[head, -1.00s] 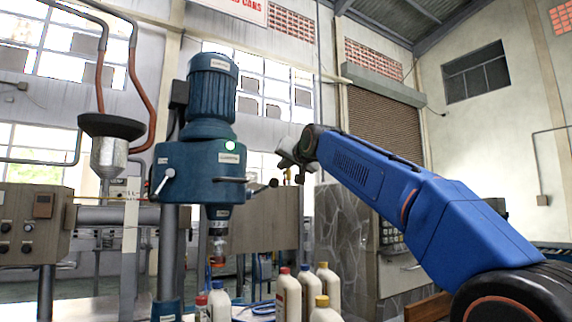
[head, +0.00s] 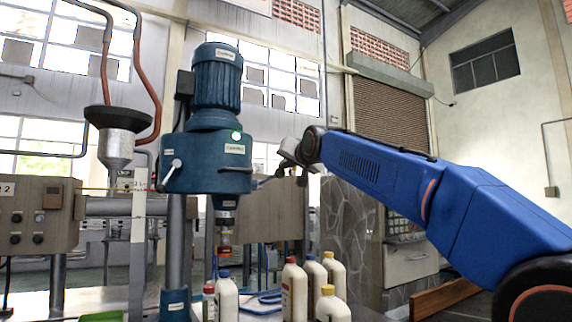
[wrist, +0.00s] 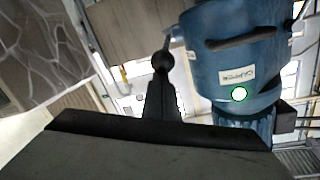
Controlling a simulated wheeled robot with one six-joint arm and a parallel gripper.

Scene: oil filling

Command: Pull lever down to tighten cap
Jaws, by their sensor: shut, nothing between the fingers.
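The blue capping machine (head: 208,165) stands left of centre in the head view, with a spindle (head: 225,215) and a red-orange cap piece (head: 224,249) below it. Its lever (head: 262,181) sticks out from the right side towards my gripper. In the wrist view the lever's black ball knob (wrist: 163,62) shows right at the tip of my gripper (wrist: 161,88). My gripper is shut and empty, at or just short of the knob; I cannot tell if they touch. In the head view my gripper (head: 287,165) is small at the lever's outer end.
White bottles with red, blue and yellow caps (head: 294,290) stand on the table below and right of the spindle. A funnel (head: 116,140) with pipes and a control box (head: 38,215) are at left. A stone-clad pillar (head: 350,235) stands behind my arm.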

